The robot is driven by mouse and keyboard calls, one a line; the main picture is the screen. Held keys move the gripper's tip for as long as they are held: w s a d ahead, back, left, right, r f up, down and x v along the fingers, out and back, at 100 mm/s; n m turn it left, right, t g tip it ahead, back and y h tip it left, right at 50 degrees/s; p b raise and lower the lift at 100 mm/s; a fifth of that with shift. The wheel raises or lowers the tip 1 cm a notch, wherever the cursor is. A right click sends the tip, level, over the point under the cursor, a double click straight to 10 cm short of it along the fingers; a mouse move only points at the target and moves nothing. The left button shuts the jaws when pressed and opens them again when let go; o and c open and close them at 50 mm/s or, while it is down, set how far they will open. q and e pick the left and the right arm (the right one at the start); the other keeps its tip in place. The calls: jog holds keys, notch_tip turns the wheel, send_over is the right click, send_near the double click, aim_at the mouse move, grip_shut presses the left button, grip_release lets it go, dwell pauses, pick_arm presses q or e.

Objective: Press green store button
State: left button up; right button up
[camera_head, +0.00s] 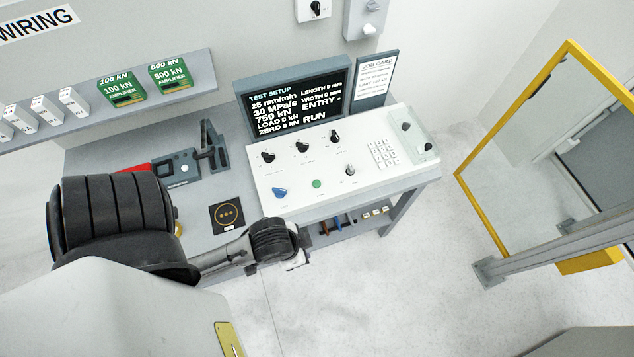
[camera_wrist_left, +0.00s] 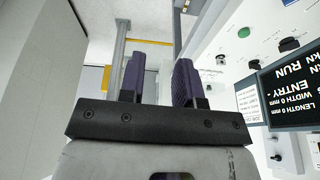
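The green button also shows in the left wrist view (camera_wrist_left: 254,64), to the right of my fingers. My left gripper (camera_head: 297,262) is below the panel's front edge in the head view, apart from the button. In the left wrist view my left gripper's two purple fingers (camera_wrist_left: 159,78) are spread with an empty gap. My right gripper is in neither view.
A dark display (camera_head: 297,98) and a job card (camera_head: 376,78) stand behind the panel. A shelf with several small parts (camera_head: 350,221) is under it. A yellow frame (camera_head: 487,205) stands at the right. The floor between is clear.

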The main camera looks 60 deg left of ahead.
pick_arm(q)
grip_shut()
dwell(1.0)
